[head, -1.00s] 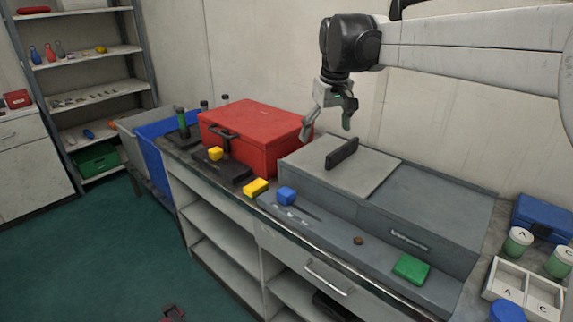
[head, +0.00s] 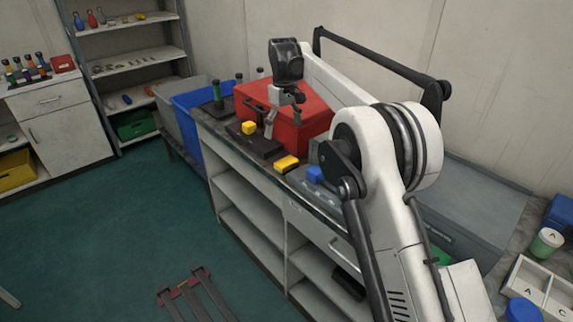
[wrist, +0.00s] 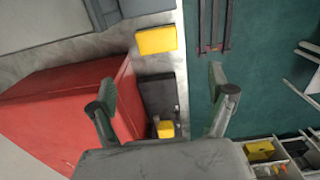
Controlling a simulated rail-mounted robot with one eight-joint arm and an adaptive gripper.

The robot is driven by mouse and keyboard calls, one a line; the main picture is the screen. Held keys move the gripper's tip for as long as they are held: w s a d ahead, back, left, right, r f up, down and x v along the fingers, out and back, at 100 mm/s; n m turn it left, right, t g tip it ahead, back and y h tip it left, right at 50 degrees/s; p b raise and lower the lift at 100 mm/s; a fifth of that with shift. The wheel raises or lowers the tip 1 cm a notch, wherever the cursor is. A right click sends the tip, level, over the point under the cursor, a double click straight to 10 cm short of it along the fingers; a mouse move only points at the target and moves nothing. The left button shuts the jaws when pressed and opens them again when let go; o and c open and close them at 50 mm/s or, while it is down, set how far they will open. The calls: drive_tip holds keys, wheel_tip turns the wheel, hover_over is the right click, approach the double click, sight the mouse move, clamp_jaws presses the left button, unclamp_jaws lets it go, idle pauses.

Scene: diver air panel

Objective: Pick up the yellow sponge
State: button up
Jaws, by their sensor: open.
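The yellow sponge (head: 286,164), a flat block, lies on the counter's front strip, in front of the red box. It also shows in the wrist view (wrist: 156,40), at top centre by the counter edge. My gripper (head: 284,114) is open and empty, raised in front of the red box, apart from the sponge. In the wrist view the sponge lies ahead of my spread fingertips (wrist: 162,82).
The red box (head: 312,125) stands close behind the gripper. Blue (head: 188,115) and grey bins stand at the counter's left end. My arm covers much of the counter's right part. The green floor in front is largely open.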

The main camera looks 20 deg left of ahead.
approach(286, 161)
drive_tip(key=f, duration=0.2)
drive_tip(key=a+f, duration=0.1)
drive_tip(key=f, duration=0.2)
drive_tip(key=shift+f, duration=0.1)
drive_tip(key=f, duration=0.2)
drive_tip(key=d+f, duration=0.1)
drive_tip(key=f, duration=0.1)
drive_tip(key=shift+d+f, duration=0.1)
drive_tip(key=shift+f, duration=0.55)
drive_tip(key=c, duration=1.2)
drive_tip(key=shift+c, duration=0.2)
drive_tip(key=shift+r, duration=0.1)
drive_tip(key=shift+r, duration=0.4)
drive_tip(key=r, duration=0.2)
drive_tip(key=s+r, duration=0.1)
drive_tip(key=shift+a+r, duration=0.3)
drive_tip(key=shift+r, duration=0.05)
drive_tip(key=s+a+r, duration=0.4)
drive_tip(key=s+r, duration=0.2)
drive_tip(key=s, duration=0.3)
drive_tip(key=shift+s+r+b, duration=0.2)
drive_tip(key=shift+s+b, duration=0.1)
drive_tip(key=shift+s, duration=0.05)
